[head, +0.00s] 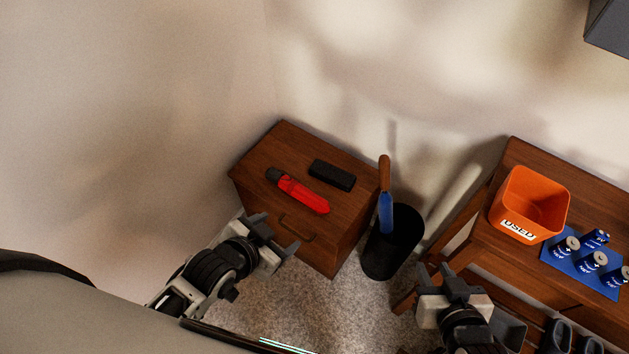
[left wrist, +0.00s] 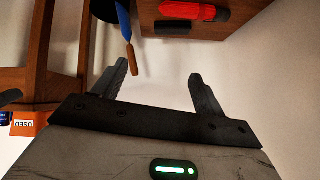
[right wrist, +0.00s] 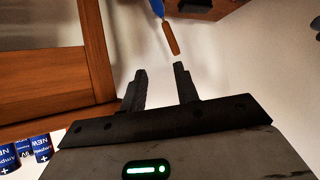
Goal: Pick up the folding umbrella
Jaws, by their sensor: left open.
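The folding umbrella (head: 302,194) is red with a dark handle end. It lies on top of the small brown cabinet (head: 345,206), and its red part also shows at the top of the left wrist view (left wrist: 195,11). My left gripper (head: 275,229) is open and empty, in front of the cabinet and apart from the umbrella. My right gripper (head: 457,277) is at the lower right, near the brown bench; its two fingers stand apart with nothing between them in the right wrist view (right wrist: 160,78).
A black case (head: 332,175) lies beside the umbrella. A black bin (head: 391,246) right of the cabinet holds a blue item with a brown handle (head: 385,178). The bench (head: 485,245) carries an orange USED bin (head: 530,203) and several batteries on a blue mat (head: 568,277). Walls stand behind.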

